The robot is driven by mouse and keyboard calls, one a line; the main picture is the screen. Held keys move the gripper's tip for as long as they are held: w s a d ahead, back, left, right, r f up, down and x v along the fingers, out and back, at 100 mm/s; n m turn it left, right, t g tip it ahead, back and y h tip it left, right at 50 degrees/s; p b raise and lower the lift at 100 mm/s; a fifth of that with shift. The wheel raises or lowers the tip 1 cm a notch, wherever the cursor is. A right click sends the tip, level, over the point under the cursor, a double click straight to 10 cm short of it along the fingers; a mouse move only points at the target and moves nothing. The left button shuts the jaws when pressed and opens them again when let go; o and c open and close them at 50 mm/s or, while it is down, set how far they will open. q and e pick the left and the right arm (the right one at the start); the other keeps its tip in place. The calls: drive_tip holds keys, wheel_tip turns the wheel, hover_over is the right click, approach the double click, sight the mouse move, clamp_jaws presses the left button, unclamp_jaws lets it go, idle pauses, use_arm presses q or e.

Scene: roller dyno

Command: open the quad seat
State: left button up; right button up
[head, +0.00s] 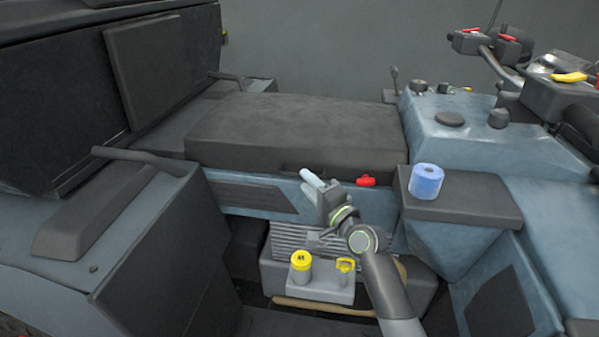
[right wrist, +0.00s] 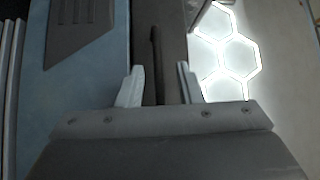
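The quad seat (head: 300,130) is a dark padded cushion lying flat and closed on the blue quad body. A dark lip (head: 290,169) shows along its lower front edge, and a red lever (head: 366,181) sits just right of it. My right gripper (head: 314,184) is just below and in front of this edge. In the right wrist view its two pale fingers (right wrist: 159,84) are apart, with a thin dark upright bar (right wrist: 154,50), seemingly the lip, beyond and between them. Contact cannot be told. My left gripper is out of view.
A blue tape roll (head: 426,181) stands on the dark ledge at right. Below my arm are a yellow-capped filler (head: 301,261) and a yellow-handled dipstick (head: 345,265). Handlebars (head: 500,55) rise at upper right; a dark box (head: 160,60) stands at left behind the seat.

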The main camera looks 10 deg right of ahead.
drive_tip(key=shift+x, duration=2.1)
clamp_jaws()
